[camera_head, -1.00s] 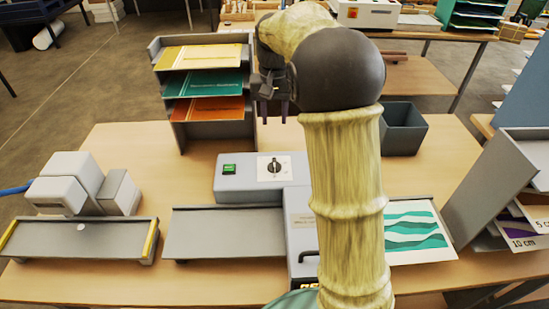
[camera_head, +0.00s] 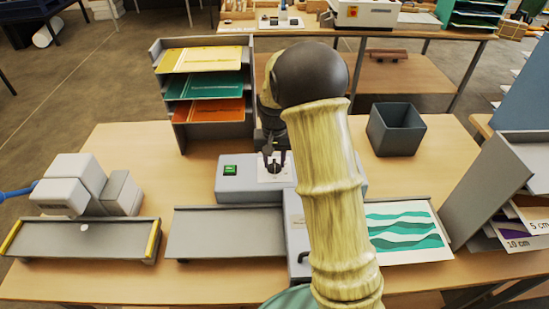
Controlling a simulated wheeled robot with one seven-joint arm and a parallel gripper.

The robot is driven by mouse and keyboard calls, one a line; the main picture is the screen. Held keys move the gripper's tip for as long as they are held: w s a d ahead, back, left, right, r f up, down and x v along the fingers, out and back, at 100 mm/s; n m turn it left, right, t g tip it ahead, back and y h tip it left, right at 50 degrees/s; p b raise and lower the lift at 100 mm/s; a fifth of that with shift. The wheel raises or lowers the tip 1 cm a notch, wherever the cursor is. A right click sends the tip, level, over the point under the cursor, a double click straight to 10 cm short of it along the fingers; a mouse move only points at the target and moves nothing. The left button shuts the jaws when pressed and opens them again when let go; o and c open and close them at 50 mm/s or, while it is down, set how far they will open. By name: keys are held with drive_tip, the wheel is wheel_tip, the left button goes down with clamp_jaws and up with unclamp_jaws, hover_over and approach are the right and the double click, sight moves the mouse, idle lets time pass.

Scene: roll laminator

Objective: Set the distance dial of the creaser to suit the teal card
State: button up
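The dial (camera_head: 274,169) is a dark knob on a white plate, on top of the grey machine (camera_head: 250,190) in the middle of the table. My gripper (camera_head: 274,157) points down right over the dial, its two fingers apart, one on each side of the knob. I cannot tell whether the fingers touch the knob, and the dial's pointer and marks are mostly hidden. A teal card (camera_head: 205,86) lies on the middle shelf of the rack, between a yellow card (camera_head: 200,60) above and an orange card (camera_head: 208,111) below.
A green button (camera_head: 230,170) sits left of the dial. A teal wave-patterned sheet (camera_head: 405,232) lies right of my arm. An open dark bin (camera_head: 396,130) stands behind it.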

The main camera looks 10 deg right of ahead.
drive_tip(key=shift+f, duration=0.1)
clamp_jaws()
drive_tip(key=shift+n, duration=0.3)
drive_tip(key=n, duration=0.5)
drive_tip(key=shift+n, duration=0.3)
drive_tip(key=n+p, duration=0.1)
drive_tip(key=n, duration=0.4)
drive_tip(key=shift+n, duration=0.3)
drive_tip(key=shift+w, duration=0.1)
unclamp_jaws()
